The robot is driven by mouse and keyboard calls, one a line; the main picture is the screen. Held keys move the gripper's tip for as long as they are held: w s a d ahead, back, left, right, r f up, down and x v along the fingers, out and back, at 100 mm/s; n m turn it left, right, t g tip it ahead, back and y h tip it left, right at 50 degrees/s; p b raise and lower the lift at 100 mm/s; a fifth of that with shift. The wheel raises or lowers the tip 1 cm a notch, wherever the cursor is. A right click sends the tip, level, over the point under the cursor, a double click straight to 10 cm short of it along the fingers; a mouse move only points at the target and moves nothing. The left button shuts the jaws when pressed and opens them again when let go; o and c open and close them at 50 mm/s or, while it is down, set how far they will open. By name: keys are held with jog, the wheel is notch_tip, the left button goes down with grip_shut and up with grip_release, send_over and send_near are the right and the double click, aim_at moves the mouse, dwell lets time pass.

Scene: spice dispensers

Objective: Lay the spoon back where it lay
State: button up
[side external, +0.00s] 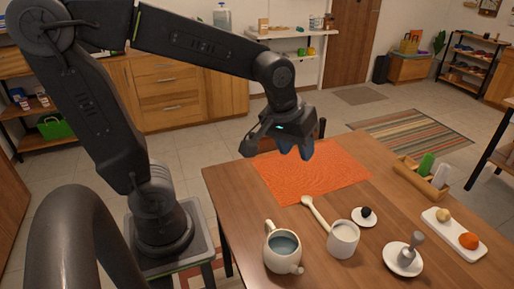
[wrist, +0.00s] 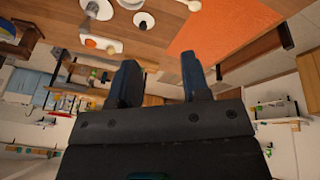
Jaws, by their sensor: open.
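The pale spoon (side external: 317,210) lies on the table between the orange mat and the white mug (side external: 343,240). Its bowl end points toward the mat, and its handle end is close to the mug; I cannot tell if they touch. Part of the spoon (wrist: 191,4) shows at the top edge of the wrist view. My gripper (side external: 293,150) is open and empty, raised above the far side of the orange mat, away from the spoon. Its two dark fingers (wrist: 161,78) stand apart in the wrist view with nothing between them.
The orange mat (side external: 310,172) is bare. A pitcher (side external: 282,250) of bluish liquid stands at the front. Small saucer (side external: 364,218) with a dark ball, saucer (side external: 402,262) with a grey object, white tray (side external: 455,236) and wooden caddy (side external: 420,178) are to the right.

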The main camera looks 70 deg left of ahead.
jog(key=s+r+m+t, duration=0.1)
jog(key=s+r+m, duration=0.1)
jog(key=s+m, duration=0.4)
jog(key=shift+s+d+t, duration=0.3)
jog(key=shift+s+t, duration=0.1)
jog(key=shift+s, duration=1.05)
